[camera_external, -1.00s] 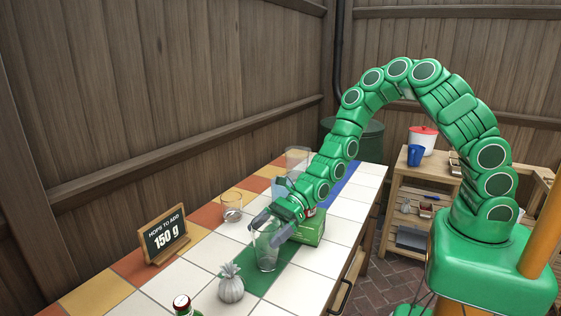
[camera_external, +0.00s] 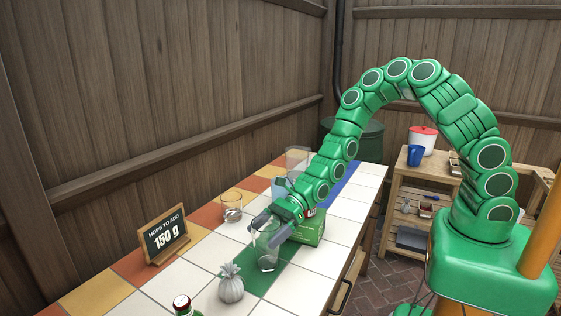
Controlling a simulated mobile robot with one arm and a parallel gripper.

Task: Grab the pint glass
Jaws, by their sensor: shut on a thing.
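The pint glass (camera_external: 267,260) is clear and stands upright on the green tile strip of the counter. My gripper (camera_external: 264,229) comes down from the upper right with its fingers around the upper part of the glass. The jaws are shut on the glass. The fingers partly hide the glass rim.
A green box (camera_external: 310,230) stands right beside my gripper. A small glass (camera_external: 232,206) is behind on the left. A grey tied sack (camera_external: 231,286), a red-capped bottle (camera_external: 183,303) and a chalkboard sign (camera_external: 164,236) stand nearer the front and left of the tiled counter (camera_external: 210,253).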

